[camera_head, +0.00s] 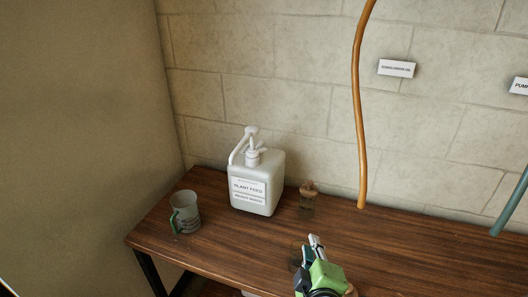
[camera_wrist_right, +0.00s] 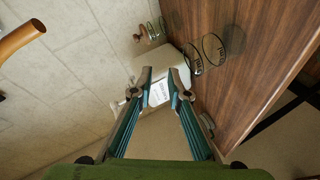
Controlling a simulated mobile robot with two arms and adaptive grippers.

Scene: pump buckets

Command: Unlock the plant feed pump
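The white plant feed bottle (camera_head: 258,198) stands upright on the wooden table by the wall, with its label facing me. Its white pump head (camera_head: 252,141) has a spout on the left; whether it is locked I cannot tell. My right gripper (camera_head: 316,241) is in front and right of the bottle, apart from it. In the right wrist view its fingers (camera_wrist_right: 160,75) are spread with nothing between them, and the bottle (camera_wrist_right: 152,66) shows beyond, its pump partly hidden by a finger. My left gripper is not in view.
A grey measuring jug (camera_head: 185,212) with a green handle stands left of the bottle. A small corked glass bottle (camera_head: 308,198) stands right. Clear glass vessels (camera_wrist_right: 214,48) stand near my right gripper. An orange hose (camera_head: 359,100) hangs at right.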

